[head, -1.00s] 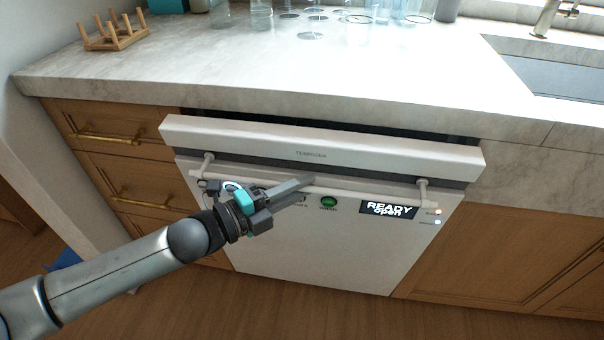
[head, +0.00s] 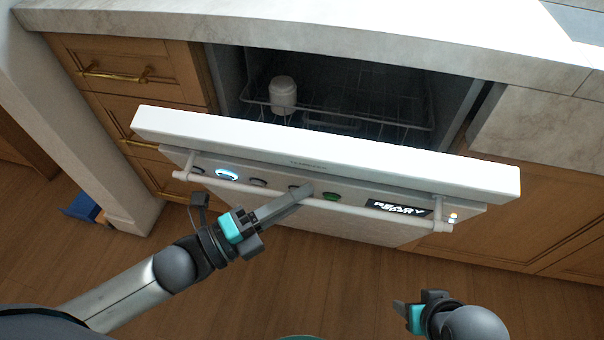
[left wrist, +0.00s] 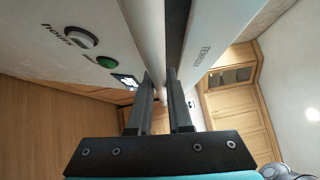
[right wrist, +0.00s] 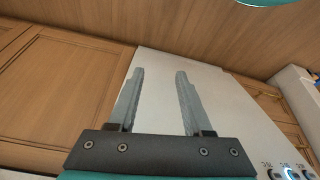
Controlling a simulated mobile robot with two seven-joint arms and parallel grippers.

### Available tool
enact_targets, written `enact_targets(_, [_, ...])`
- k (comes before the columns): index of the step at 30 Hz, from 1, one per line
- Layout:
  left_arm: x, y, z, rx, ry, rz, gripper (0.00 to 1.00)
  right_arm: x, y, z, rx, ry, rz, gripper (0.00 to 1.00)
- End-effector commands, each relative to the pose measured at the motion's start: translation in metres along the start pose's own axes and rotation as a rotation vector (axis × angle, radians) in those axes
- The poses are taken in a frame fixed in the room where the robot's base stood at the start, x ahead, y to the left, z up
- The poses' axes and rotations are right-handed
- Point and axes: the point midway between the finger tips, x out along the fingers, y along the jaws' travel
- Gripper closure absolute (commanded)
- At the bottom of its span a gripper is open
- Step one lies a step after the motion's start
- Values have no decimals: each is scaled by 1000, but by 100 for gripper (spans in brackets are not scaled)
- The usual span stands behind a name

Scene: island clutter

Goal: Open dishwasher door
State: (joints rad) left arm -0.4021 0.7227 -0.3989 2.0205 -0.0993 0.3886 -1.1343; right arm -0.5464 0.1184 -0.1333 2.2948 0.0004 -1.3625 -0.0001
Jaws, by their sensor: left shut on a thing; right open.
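The white dishwasher door (head: 330,153) is tilted partly open, its top edge out from the counter. My right gripper (head: 405,310) is open and empty, low and to the right, apart from the door. Its spread fingers (right wrist: 155,95) show in the right wrist view, with the white door panel beyond.
Inside the dishwasher a rack (head: 400,105) holds a white cup (head: 283,95). The marble countertop (head: 330,35) overhangs above. Wooden drawers (head: 125,65) stand at left and wooden cabinets (head: 545,215) at right. The wooden floor (head: 330,270) in front looks clear.

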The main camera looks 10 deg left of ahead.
Motion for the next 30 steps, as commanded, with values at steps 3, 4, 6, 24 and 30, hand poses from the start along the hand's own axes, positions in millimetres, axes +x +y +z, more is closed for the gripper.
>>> enact_targets(3, [-14,12,-15,7,-2,-1,100,-8,0,-3,2,17,0,50])
enact_targets(4, [-17,13,-18,12,-2,-4,100,-10,0,-4,2,21,0,50])
enact_targets(6, [-22,14,-21,21,-3,-11,100,-14,0,-6,2,27,1,50])
enact_targets(24, [-26,12,-23,42,-6,-22,67,-20,0,-8,3,34,1,50])
enact_targets(30, [-26,11,-23,42,-5,-24,53,-20,0,-8,3,34,2,50])
